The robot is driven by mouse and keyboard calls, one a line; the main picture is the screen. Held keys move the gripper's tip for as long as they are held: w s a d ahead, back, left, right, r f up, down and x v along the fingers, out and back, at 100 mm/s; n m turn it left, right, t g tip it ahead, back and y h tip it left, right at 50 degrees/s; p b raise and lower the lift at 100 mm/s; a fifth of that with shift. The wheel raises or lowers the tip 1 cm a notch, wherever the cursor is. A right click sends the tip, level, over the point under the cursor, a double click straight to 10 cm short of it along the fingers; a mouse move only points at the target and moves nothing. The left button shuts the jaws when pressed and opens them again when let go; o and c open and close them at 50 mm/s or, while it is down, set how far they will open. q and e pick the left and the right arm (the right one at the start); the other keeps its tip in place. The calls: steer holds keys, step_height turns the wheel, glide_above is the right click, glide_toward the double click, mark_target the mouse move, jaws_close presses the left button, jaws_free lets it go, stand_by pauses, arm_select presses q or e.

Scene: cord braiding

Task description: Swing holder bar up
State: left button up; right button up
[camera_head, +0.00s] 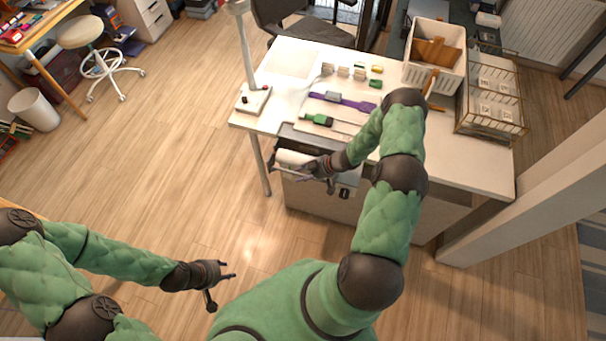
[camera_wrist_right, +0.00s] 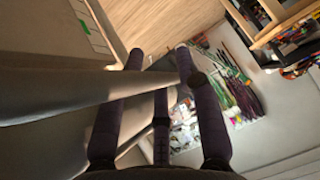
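A thin grey bar (camera_head: 287,171), which looks like the holder bar, juts out at the front left edge of the white desk. My right gripper (camera_head: 306,170) is at this bar, in front of a white roll. In the right wrist view the grey bar (camera_wrist_right: 60,98) crosses from the left to the dark fingers of my right gripper (camera_wrist_right: 160,75). The fingers look long and nearly straight, and I cannot tell whether they clamp the bar. My left gripper (camera_head: 222,288) is open and empty over the bare floor, its fingers spread apart.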

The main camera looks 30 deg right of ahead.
stand_by(0.3)
steer(key=v, duration=1.2)
